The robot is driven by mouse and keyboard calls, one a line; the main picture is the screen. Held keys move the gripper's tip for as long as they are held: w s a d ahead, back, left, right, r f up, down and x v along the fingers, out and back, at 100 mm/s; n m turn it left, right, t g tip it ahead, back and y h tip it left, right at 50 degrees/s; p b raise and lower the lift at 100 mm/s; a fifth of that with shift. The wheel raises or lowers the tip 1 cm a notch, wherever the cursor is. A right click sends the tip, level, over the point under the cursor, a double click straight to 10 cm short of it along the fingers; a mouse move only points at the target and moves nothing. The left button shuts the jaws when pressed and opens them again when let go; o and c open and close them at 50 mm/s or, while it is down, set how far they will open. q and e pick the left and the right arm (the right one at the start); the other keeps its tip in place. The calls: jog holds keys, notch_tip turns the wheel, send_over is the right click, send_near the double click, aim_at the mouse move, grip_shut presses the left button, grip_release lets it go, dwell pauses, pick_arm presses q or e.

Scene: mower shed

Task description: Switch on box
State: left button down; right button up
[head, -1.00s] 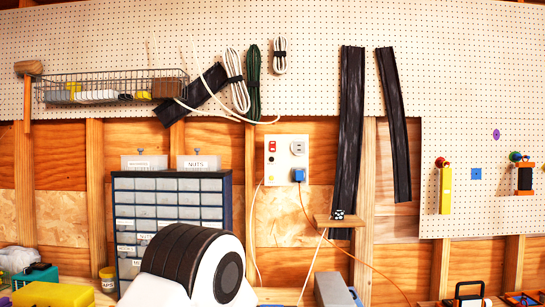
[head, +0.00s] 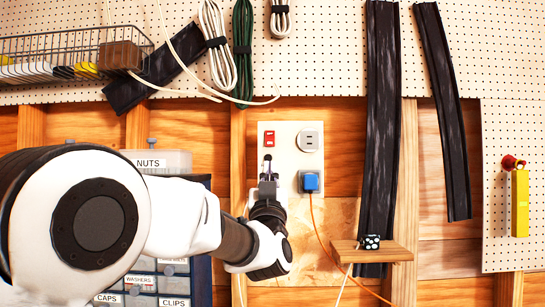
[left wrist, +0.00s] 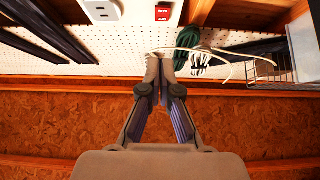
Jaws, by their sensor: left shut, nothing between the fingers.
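The white switch box (head: 290,130) is fixed to the wall between studs. A red switch (head: 269,138) is at its upper left, a round socket (head: 310,140) at its upper right, and a blue plug (head: 310,182) sits lower right. My left gripper (head: 267,168) is shut and empty, in front of the box's left part, just below the red switch; contact cannot be told. It hides the box's lower left. In the left wrist view, the fingers (left wrist: 163,68) are together, and the red switch (left wrist: 162,14) with lettering shows at the top edge. My right gripper is not in view.
A small wooden shelf (head: 371,252) with a black-and-white item stands right of and below the box. An orange cord (head: 335,262) hangs from the plug. Dark strips (head: 380,120) hang at right. Coiled cables (head: 217,45) and a wire basket (head: 60,55) are above.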

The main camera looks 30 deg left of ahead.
aim_at(271, 143)
pick_arm(q)
jog(key=p+x, duration=0.2)
jog(key=x, duration=0.2)
jog(key=p+x, duration=0.3)
jog(key=x, duration=0.1)
jog(key=f+p+x, duration=0.1)
jog(key=p+x, duration=0.1)
jog(key=x, duration=0.2)
jog(key=shift+w+a+f, duration=0.1)
jog(key=shift+w+a, duration=0.15)
jog(key=shift+w, duration=0.15)
jog(key=shift+w+a+f, duration=0.2)
jog(key=shift+w+a, duration=0.05)
jog(key=shift+w, duration=0.15)
jog(key=shift+s+d, duration=0.1)
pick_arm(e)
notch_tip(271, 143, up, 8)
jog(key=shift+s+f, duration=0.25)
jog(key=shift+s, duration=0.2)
pick_arm(q)
jog(key=shift+w+f+b, duration=0.25)
jog(key=shift+b, duration=0.1)
jog(key=shift+w+a+r, duration=0.1)
jog(key=shift+a+r, duration=0.05)
jog(key=shift+a, duration=0.1)
jog(key=shift+d, duration=0.1)
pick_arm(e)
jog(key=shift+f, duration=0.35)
